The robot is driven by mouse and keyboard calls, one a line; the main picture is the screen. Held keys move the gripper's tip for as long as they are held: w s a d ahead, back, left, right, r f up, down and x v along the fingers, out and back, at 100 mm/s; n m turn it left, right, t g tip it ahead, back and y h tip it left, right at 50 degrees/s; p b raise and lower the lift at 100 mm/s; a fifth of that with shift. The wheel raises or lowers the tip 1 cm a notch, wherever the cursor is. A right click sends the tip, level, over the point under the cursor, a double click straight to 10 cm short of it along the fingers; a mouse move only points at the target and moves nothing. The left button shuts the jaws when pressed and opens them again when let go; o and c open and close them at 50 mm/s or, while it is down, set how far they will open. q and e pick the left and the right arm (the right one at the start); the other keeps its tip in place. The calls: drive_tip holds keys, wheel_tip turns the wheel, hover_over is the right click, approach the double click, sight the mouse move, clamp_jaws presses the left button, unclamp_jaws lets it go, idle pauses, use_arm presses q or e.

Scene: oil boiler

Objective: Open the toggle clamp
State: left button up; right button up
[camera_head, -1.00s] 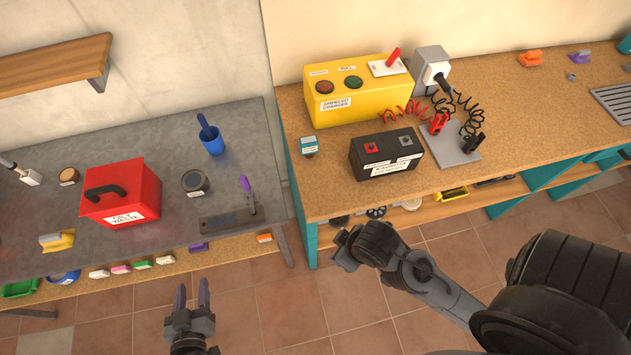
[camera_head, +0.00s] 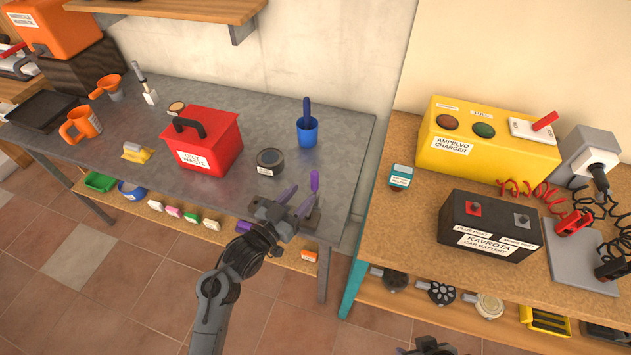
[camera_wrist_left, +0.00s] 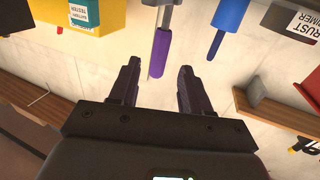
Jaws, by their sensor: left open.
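The toggle clamp's purple handle (camera_head: 315,181) stands upright near the right front edge of the grey metal table. Its base is mostly hidden behind my left gripper (camera_head: 297,202). That gripper is open and empty, its two fingers pointing toward the clamp. In the left wrist view the purple handle (camera_wrist_left: 160,55) appears between the fingertips of my left gripper (camera_wrist_left: 159,68), with a visible gap on both sides. I cannot tell whether its end is within the fingers' depth.
The wooden bench (camera_head: 400,235) with a yellow charger (camera_head: 480,145) and a car battery (camera_head: 488,228) lies right, across a gap.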

sight(312, 184)
use_arm(q)
drive_tip(key=x, duration=0.6)
drive_tip(key=shift+w+d, duration=0.25)
clamp_jaws()
